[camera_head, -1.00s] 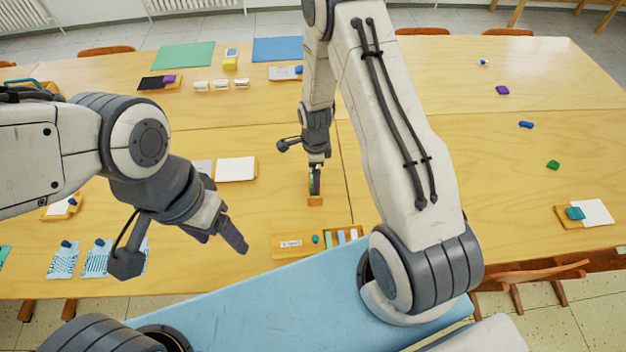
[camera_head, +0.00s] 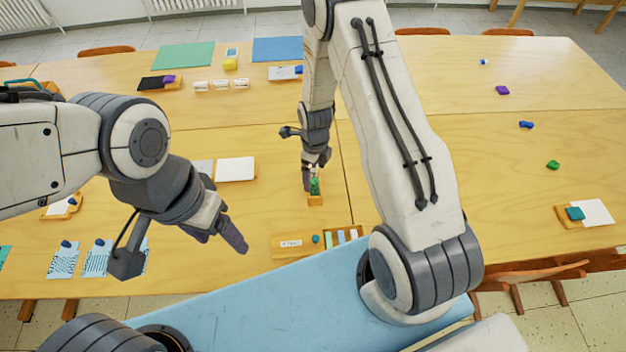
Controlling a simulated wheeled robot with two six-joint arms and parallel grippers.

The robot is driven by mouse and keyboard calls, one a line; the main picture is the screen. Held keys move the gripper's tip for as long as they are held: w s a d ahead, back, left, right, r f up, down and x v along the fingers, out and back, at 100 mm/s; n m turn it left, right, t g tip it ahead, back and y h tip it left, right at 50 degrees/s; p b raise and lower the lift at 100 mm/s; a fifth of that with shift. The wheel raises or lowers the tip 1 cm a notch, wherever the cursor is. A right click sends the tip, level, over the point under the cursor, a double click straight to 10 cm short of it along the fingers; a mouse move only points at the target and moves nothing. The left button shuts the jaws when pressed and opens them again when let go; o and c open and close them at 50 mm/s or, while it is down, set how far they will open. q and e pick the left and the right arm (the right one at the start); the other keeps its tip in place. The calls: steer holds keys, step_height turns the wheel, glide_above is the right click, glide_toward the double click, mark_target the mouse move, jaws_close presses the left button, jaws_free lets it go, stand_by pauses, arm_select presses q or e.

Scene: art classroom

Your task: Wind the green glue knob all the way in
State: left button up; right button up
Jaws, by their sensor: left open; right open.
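A small green object, which looks like the green glue knob (camera_head: 315,188), stands in a small wooden holder (camera_head: 315,201) near the middle of the table. My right gripper (camera_head: 311,183) points down at it and is open. One dark finger shows at the knob's left side. The other finger is hard to make out, and I cannot tell if either touches the knob. My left gripper (camera_head: 229,238) is over the table at the left front, away from the knob, and is open.
A wooden tray (camera_head: 293,243) with a label and small coloured pieces lies in front of the holder. A white pad (camera_head: 236,169) lies left of it. Cards with blue clips (camera_head: 97,258) are at the left front.

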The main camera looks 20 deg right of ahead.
steer(key=shift+m, duration=0.3)
steer(key=shift+s+f+b, duration=0.1)
steer(key=shift+f+b, duration=0.75)
steer(key=shift+f, duration=0.3)
stand_by(0.4)
steer(key=c, duration=1.4)
steer(key=shift+c, duration=0.2)
steer(key=n, duration=1.1)
steer(key=shift+n, duration=0.3)
